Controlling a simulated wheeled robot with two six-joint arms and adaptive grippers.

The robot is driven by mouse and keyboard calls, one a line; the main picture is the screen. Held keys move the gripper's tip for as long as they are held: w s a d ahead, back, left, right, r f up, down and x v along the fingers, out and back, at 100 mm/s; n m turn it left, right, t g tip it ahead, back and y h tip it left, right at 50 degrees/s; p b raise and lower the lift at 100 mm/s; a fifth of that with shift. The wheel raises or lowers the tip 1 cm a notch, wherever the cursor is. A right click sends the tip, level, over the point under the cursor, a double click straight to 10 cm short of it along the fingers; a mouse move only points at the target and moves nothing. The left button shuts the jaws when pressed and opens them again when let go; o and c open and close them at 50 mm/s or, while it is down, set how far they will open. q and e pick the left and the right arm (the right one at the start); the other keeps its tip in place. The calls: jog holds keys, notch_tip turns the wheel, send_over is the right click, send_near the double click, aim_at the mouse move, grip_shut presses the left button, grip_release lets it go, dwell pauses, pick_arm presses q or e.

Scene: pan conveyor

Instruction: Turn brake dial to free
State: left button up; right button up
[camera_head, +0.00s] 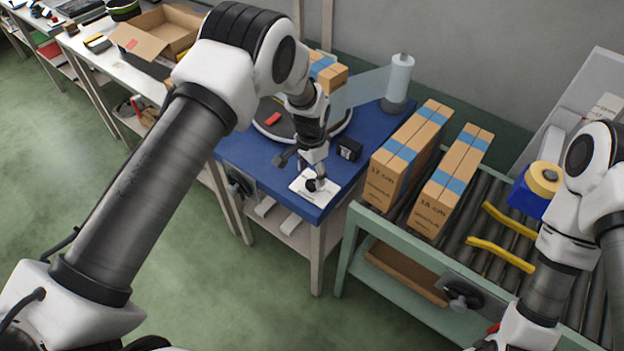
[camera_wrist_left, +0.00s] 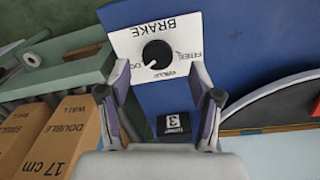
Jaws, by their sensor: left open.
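The brake dial is a round black knob (camera_wrist_left: 157,53) on a white plate (camera_wrist_left: 126,43) at the edge of a blue table. In the left wrist view its lettering is upside down, with BRAKE and FREE readable. A light mark on the knob points to the lower left, away from FREE at the right. My left gripper (camera_wrist_left: 160,80) is open, its fingers apart on either side below the knob, not closed on it. In the head view the left gripper (camera_head: 312,178) hangs over the plate (camera_head: 302,187) and partly hides the dial. My right gripper is out of view.
A round turntable (camera_head: 268,126) is behind. Tall cartons (camera_head: 403,160) stand on the roller conveyor (camera_head: 478,230) to the right.

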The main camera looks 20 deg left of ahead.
aim_at(312, 183)
pick_arm(q)
jog(key=shift+s+d+f, duration=0.1)
jog(key=shift+d+f, duration=0.05)
jog(key=shift+f, duration=0.45)
jog(key=shift+s+d+f, duration=0.1)
jog(key=shift+d+f, duration=0.05)
jog(key=shift+f, duration=0.45)
jog(key=shift+w+f, duration=0.1)
jog(key=shift+f, duration=0.25)
jog(key=shift+a+f, duration=0.15)
jog(key=shift+a, duration=0.1)
jog(key=shift+d, duration=0.1)
jog(key=c, duration=1.1)
